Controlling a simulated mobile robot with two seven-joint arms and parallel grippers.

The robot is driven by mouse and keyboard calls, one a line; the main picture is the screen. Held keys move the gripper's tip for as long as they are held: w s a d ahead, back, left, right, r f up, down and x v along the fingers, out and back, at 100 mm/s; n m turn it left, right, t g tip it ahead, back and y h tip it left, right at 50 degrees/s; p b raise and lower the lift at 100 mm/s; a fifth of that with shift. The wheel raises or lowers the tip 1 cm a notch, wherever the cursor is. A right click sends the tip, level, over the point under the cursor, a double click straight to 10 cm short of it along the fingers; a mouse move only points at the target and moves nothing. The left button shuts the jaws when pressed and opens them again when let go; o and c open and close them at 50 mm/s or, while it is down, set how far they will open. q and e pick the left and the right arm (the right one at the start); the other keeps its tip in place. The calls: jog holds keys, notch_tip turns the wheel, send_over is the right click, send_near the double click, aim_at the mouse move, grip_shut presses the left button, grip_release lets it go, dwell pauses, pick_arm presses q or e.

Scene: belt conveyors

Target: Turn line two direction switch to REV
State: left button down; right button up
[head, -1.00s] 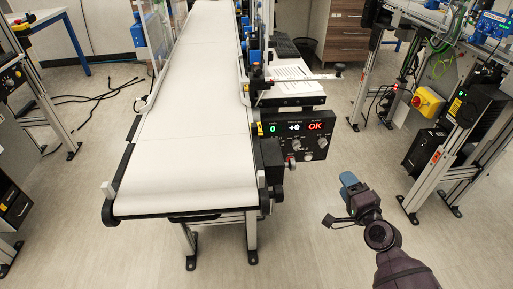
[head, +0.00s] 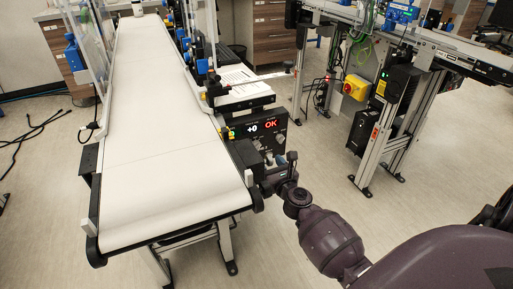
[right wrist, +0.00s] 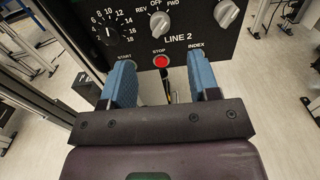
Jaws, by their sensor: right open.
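The black LINE 2 control panel (right wrist: 190,40) fills the top of the right wrist view. It also shows in the head view (head: 275,138), on the side of the near conveyor. The direction switch (right wrist: 160,23) is a grey knob under the labels REV, OFF and FWD; I cannot tell for certain which label it points to. My right gripper (right wrist: 162,70) is open and empty, its blue fingers spread below the switch, on either side of the red STOP button (right wrist: 161,61). In the head view my right arm hides part of the panel's lower end. My left gripper is not in view.
A numbered dial (right wrist: 110,28) lies left of the switch and another grey knob (right wrist: 228,14) lies right. The white conveyor belt (head: 155,150) runs along the left. Another conveyor frame (head: 385,130) stands at right, with open floor between.

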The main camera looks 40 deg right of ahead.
aim_at(258, 147)
jog(key=b+x, duration=0.1)
jog(key=x, duration=0.7)
jog(key=shift+a+f, duration=0.1)
jog(key=shift+f, duration=0.05)
jog(key=shift+w, duration=0.65)
jog(key=c, duration=0.9)
